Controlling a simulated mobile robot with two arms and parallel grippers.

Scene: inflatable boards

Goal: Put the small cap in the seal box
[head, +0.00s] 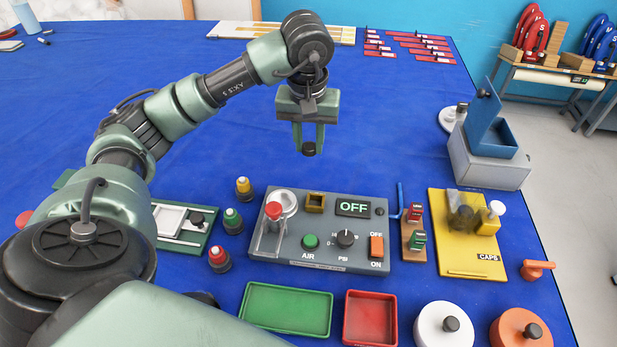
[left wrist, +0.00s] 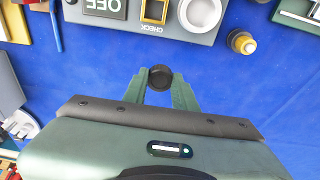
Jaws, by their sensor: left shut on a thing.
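My left gripper (head: 309,140) is shut on the small cap (head: 309,149), a dark round piece held between the fingertips above the blue table. The cap also shows in the left wrist view (left wrist: 160,77), between the green fingers. The seal box, a blue box with its lid standing open (head: 494,138), sits on a grey block at the right edge of the table, to the right of my gripper. Its inside shows only in part. The yellow caps board (head: 470,258) holds a dark-topped piece and a white piece. My right gripper is not in view.
A grey control panel (head: 290,254) reading OFF stands below the gripper in the head view. Jars with coloured tops stand left of it. Green (head: 286,309) and red (head: 370,318) trays lie in front. The cloth between the gripper and the box is mostly clear.

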